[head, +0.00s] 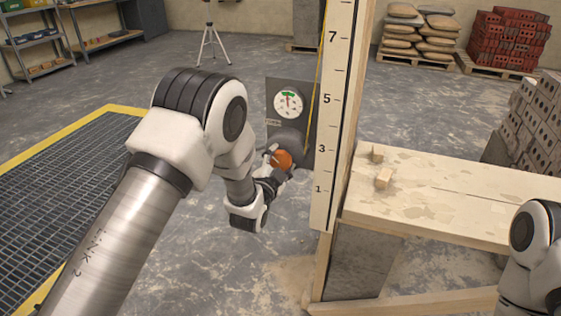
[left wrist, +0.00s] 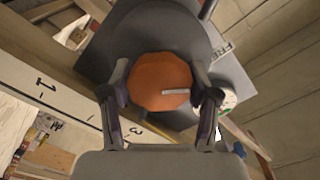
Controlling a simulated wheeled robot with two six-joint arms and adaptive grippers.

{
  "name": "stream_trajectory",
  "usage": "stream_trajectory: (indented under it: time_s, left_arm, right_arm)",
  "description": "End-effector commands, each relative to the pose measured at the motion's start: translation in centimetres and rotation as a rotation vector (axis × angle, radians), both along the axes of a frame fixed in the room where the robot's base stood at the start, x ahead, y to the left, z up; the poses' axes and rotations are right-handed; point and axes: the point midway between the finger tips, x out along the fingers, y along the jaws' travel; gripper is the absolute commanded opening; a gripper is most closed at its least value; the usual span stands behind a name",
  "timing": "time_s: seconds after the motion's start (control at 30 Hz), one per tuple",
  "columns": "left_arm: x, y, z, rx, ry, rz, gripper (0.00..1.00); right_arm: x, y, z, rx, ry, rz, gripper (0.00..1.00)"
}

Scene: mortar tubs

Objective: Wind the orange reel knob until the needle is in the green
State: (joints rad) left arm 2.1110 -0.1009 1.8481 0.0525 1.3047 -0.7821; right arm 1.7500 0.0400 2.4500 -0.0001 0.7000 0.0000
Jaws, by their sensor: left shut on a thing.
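The orange reel knob (head: 282,159) sits on a grey round reel housing low on a dark grey panel (head: 306,93). My left gripper (head: 279,166) is shut on the knob. In the left wrist view the orange knob (left wrist: 159,82), with a white mark on its face, lies between the two fingers of my left gripper (left wrist: 160,92). A white dial (head: 288,104) with a green band at its top is on the panel above the knob. Its needle points roughly upward near the green band, but is too small to place exactly. My right gripper is out of view.
A tall white numbered board (head: 336,110) stands just right of the panel, with a yellow line before it. A wooden bench (head: 440,205) with two small wood blocks is farther right. A floor grate (head: 60,185) lies left.

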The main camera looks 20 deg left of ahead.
Motion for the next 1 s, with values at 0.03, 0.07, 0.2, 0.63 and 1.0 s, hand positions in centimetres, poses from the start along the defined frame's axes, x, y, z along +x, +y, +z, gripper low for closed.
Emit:
stream_trajectory:
  time_s: [0.03, 0.07, 0.2, 0.63, 1.0]
  left_arm:
    - [0.05, -0.03, 0.13, 0.010, -0.004, -0.001, 0.26]
    - [0.05, -0.04, 0.13, 0.015, -0.004, -0.001, 0.26]
    - [0.05, -0.03, 0.14, 0.025, -0.004, -0.001, 0.26]
    - [0.05, -0.03, 0.13, 0.026, -0.003, -0.001, 0.87]
    - [-0.51, -0.01, 0.00, 0.025, 0.000, -0.001, 0.87]
  right_arm:
    - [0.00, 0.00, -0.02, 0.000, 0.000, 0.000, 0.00]
    - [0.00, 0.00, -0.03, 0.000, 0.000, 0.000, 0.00]
    - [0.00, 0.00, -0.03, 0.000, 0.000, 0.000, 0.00]
    - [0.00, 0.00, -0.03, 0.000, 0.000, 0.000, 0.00]
    - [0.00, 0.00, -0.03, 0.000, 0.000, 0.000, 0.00]
